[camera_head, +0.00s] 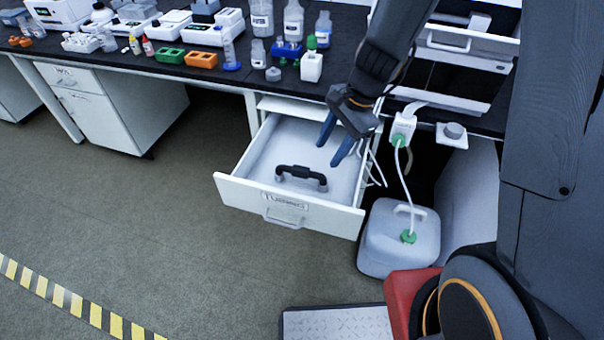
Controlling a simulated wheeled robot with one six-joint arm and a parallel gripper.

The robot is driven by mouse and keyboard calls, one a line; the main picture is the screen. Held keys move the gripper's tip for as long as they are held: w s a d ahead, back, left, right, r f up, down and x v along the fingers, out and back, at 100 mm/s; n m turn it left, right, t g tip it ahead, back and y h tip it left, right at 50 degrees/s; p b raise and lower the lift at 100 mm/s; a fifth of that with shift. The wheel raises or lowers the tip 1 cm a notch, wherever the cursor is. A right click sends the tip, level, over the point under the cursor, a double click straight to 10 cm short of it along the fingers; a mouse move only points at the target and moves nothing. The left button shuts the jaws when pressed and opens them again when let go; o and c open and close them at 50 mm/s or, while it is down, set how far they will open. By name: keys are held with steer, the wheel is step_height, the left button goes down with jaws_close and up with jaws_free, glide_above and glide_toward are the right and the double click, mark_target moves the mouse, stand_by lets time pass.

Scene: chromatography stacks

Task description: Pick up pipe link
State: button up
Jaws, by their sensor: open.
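The pipe link (302,172) is a black, bar-like piece with bent, thicker ends. It lies inside the open drawer (235,190), near the drawer's front. My gripper (333,148) has two blue fingers spread apart and pointing down. It is over the back right part of the drawer, above and to the right of the pipe link, and holds nothing. The pipe link is in full view and apart from the fingers. How high the fingertips are above the drawer floor is hard to tell.
The black bench top (200,75) above the drawer holds several bottles, orange and green racks and instruments. A grey-white canister (385,238) with a tube stands right of the drawer, with thin white cables near the drawer's right wall. The floor at left is clear.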

mark_target(301, 168)
steer(key=w+a+f+m, duration=0.1)
steer(key=w+f+m, duration=0.1)
steer(key=f, duration=0.1)
steer(key=w+a+f+m, duration=0.1)
steer(key=w+f+m, duration=0.1)
steer(key=f+m, duration=0.1)
steer(key=w+a+f+m, duration=0.1)
steer(key=w+f+m, duration=0.2)
steer(key=shift+a+f+t+y, duration=0.1)
steer(key=shift+a+t+y, duration=0.3)
steer(key=shift+m, duration=0.7)
steer(key=x, duration=0.4)
steer(key=shift+w+f, duration=0.2)
steer(key=shift+w, duration=0.25)
steer(key=shift+p+x, duration=0.55)
steer(key=shift+x, duration=2)
steer(key=shift+c, duration=0.5)
jaws_close()
